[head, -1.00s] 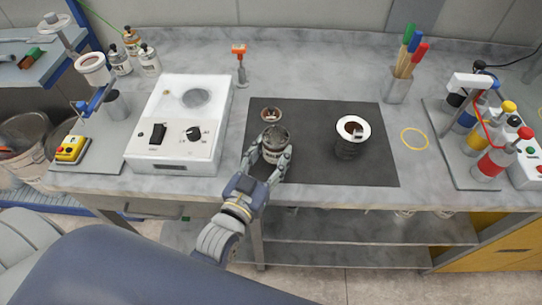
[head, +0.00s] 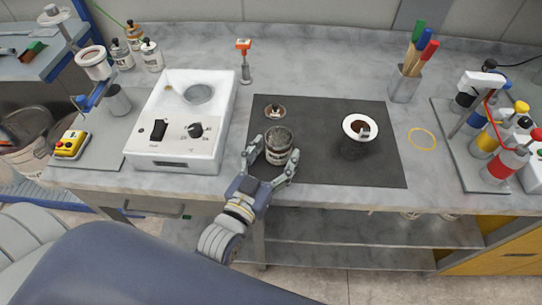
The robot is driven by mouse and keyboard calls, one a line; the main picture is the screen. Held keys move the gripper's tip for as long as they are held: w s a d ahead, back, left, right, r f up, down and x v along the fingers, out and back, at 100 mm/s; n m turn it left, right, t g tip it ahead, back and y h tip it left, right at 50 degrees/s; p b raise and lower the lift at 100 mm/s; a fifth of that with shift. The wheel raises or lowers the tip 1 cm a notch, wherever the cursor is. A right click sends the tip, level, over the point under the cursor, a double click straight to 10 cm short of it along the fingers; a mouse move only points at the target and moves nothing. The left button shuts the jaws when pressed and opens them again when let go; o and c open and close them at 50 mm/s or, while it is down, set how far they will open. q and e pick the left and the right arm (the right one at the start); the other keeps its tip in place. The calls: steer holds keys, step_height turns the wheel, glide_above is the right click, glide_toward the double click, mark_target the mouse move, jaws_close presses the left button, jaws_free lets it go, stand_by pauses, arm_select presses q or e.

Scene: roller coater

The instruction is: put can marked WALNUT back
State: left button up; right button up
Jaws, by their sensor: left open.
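A small open can (head: 279,148) with a pale label and dark inside stands upright on the dark mat (head: 320,172); I cannot read its marking. My left gripper (head: 273,166) is open, with its fingers spread on both sides of the can's near side. A small round lid (head: 274,111) with a dark knob lies on the mat just behind the can. My right gripper is not in view.
A dark cup with a white rim (head: 360,129) stands on the mat to the right. A white device with a dial (head: 182,122) is at left. Several capped bottles (head: 150,55) stand at the back left. A yellow ring (head: 422,139) marks bare bench at right.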

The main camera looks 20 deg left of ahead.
arm_select(q)
steer(key=shift+s, duration=0.45)
steer(key=s+a+b, duration=0.1)
steer(key=s+b, duration=0.1)
steer(key=s, duration=0.9)
steer(key=shift+a+r, duration=0.15)
